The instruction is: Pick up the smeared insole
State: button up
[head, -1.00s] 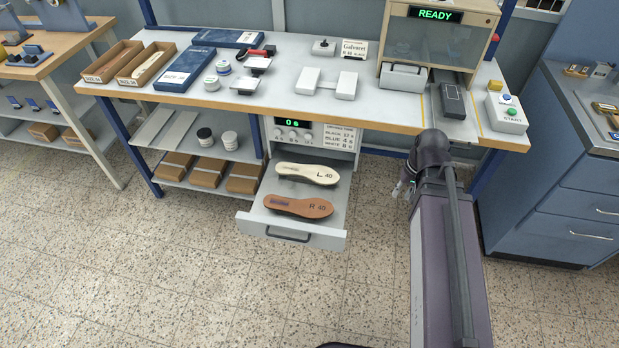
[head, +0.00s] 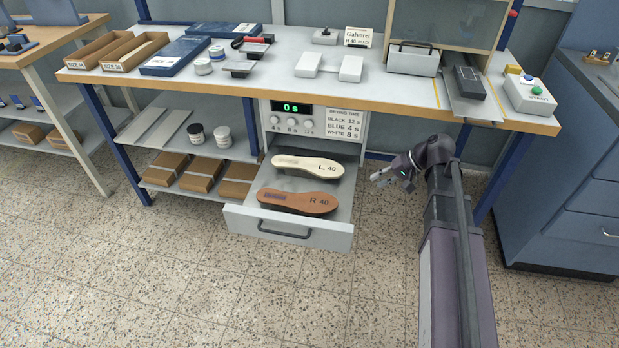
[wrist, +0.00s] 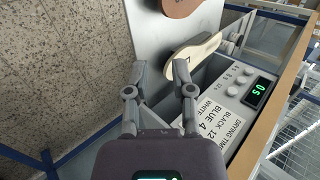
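Two insoles lie flat in the open drawer (head: 335,238) in the head view. The cream insole marked L 40 (head: 300,165) is at the back, and the brown insole marked R 40 (head: 290,200) is in front. Each has a mark at its left end, darker on the brown one; I cannot tell clearly which is smeared. My gripper (head: 378,178) is to the right of the drawer, apart from both insoles. In the wrist view my gripper (wrist: 158,82) is open and empty, with the cream insole (wrist: 195,56) beyond the fingers and part of the brown insole (wrist: 178,8) farther up.
The drying unit (head: 310,120) above the drawer shows 0 s. The bench top (head: 400,92) overhangs it. A blue cabinet (head: 565,180) stands at right. Open floor lies in front of the drawer.

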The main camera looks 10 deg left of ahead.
jog(key=w+a+f+y+b, duration=0.2)
jog(key=w+f+y+b, duration=0.3)
jog(key=b, duration=0.5)
jog(key=y+b, duration=0.4)
jog(key=b, duration=0.9)
send_near(335, 169)
jog(key=d, duration=0.4)
jog(key=shift+f+t, duration=0.3)
jog(key=shift+f, duration=0.1)
jog(key=shift+s+a, duration=0.1)
jog(key=shift+a, duration=0.1)
jog(key=shift+a, duration=4)
jog(key=shift+a, duration=0.1)
jog(key=shift+a, duration=2.65)
